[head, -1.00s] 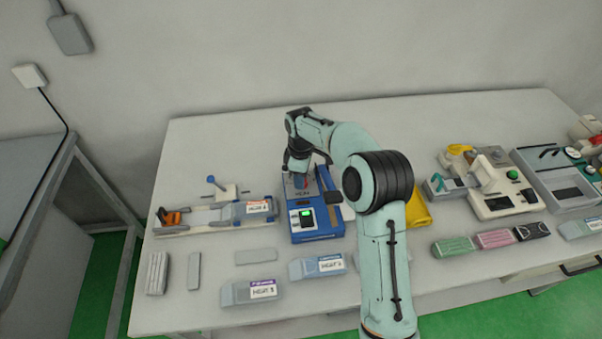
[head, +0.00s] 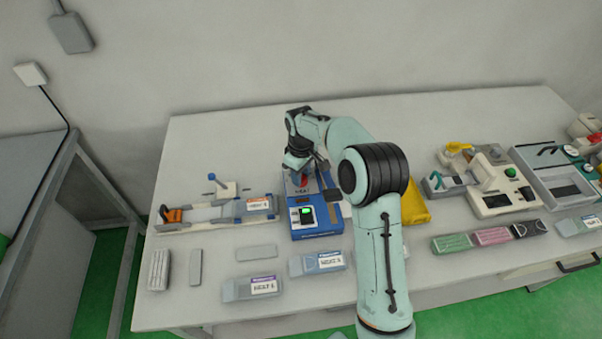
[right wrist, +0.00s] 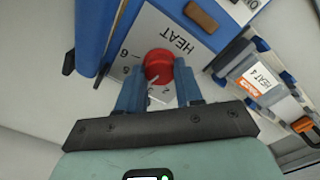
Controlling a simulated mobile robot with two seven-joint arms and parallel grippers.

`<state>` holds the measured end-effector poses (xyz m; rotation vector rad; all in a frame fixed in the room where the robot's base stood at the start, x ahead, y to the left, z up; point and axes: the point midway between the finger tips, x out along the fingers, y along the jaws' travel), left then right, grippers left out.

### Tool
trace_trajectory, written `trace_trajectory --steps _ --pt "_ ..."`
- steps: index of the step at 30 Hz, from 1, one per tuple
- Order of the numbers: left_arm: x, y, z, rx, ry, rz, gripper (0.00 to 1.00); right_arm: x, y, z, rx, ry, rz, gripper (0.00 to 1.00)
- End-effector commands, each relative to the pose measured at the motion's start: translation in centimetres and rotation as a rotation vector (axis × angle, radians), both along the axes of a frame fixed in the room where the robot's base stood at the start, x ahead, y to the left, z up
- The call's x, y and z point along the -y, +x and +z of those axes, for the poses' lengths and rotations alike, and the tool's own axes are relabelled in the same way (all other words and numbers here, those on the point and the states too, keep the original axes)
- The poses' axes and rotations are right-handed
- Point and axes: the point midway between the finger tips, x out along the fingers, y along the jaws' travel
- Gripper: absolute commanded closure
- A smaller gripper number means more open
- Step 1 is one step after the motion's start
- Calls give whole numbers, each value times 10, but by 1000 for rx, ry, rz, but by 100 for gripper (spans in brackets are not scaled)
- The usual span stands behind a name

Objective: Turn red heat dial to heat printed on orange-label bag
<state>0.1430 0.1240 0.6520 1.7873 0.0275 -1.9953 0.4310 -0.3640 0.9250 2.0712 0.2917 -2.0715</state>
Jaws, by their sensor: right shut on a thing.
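The red heat dial (right wrist: 158,63) sits on a pale plate marked HEAT, on the blue machine (head: 318,229). My right gripper (right wrist: 158,72) has its two blue fingers shut on either side of the dial. A white pointer line on the dial faces the lower left in the right wrist view, toward numbers partly hidden by the fingers; I cannot tell which number it meets. The orange-label bag (right wrist: 263,80) reads HEAT 4 and lies beside the machine; it also shows in the head view (head: 259,205). My left gripper is out of view.
Other labelled bags, purple (head: 250,288) and blue (head: 318,263), lie in front of the machine. An orange-handled tool (head: 172,214) lies at the left end of the bag's holder. A yellow item (head: 415,208) and more devices stand to the right.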

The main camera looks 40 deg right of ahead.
Motion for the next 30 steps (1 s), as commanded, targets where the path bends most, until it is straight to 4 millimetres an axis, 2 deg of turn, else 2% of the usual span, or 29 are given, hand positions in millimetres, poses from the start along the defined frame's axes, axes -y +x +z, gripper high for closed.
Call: trace_trajectory --steps 6,7,9,20,25,30 --pt "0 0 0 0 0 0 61 0 0 0 1 0 1 95" --pt "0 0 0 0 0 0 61 0 0 0 1 0 1 61" --pt "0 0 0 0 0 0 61 0 0 0 1 0 2 39" --pt "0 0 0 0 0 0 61 0 1 4 2 0 2 39" --pt "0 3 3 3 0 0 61 0 1 28 5 -1 2 39" --pt "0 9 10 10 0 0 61 0 2 68 8 -1 2 39"
